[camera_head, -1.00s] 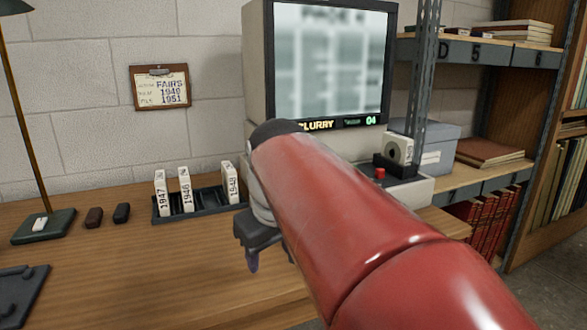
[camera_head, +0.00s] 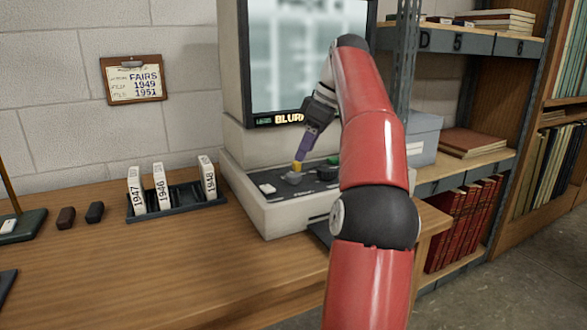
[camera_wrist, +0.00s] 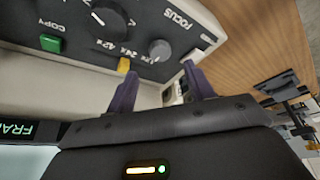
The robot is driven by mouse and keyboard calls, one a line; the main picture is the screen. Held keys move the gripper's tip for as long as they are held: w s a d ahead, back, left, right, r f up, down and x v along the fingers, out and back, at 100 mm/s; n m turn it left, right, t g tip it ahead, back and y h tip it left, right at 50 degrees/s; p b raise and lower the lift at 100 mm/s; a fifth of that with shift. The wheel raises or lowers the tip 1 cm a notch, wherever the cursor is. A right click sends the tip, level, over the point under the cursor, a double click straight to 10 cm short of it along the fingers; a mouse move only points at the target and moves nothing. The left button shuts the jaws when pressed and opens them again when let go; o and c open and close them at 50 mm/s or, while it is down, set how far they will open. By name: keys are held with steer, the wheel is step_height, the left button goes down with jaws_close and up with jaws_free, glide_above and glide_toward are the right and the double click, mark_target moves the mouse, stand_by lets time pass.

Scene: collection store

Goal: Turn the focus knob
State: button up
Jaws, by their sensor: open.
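The reader's control panel (camera_head: 300,195) lies below the screen. In the wrist view the grey focus knob (camera_wrist: 159,49) sits beside the word FOCUS; it also shows in the head view (camera_head: 291,179). A larger dial (camera_wrist: 108,20) with magnification marks is left of it in the wrist view. My gripper (camera_wrist: 157,70) is open and empty, its purple fingers pointing at the panel. The focus knob appears in line with the gap between the fingers, just beyond the tips; contact cannot be told. A small yellow piece (camera_wrist: 124,64) shows at one fingertip.
The screen (camera_head: 305,55) is blurry and reads BLURRY below. A dark rack (camera_head: 180,201) of labelled boxes stands left. Shelving (camera_head: 470,165) is close on the right.

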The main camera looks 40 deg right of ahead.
mark_target(294, 174)
steer(key=b+x, duration=0.1)
steer(key=x, duration=0.5)
steer(key=shift+f+b, duration=0.3)
steer(key=shift+b, duration=0.1)
steer(key=c, duration=1)
steer(key=shift+o, duration=0.2)
steer(key=shift+m, duration=0.3)
steer(key=m, duration=0.1)
steer(key=m+h, duration=0.1)
steer(key=m, duration=0.1)
steer(key=shift+a, duration=0.25)
steer(key=shift+a+r+m+t+h, duration=0.15)
steer(key=shift+m+h, duration=0.35)
steer(key=shift+m, duration=0.5)
steer(key=shift+d+f+m+t+h, duration=0.15)
steer(key=shift+m+h, duration=0.35)
steer(key=shift+m, duration=0.5)
steer(key=shift+a+m, duration=0.1)
steer(key=shift+m, duration=0.2)
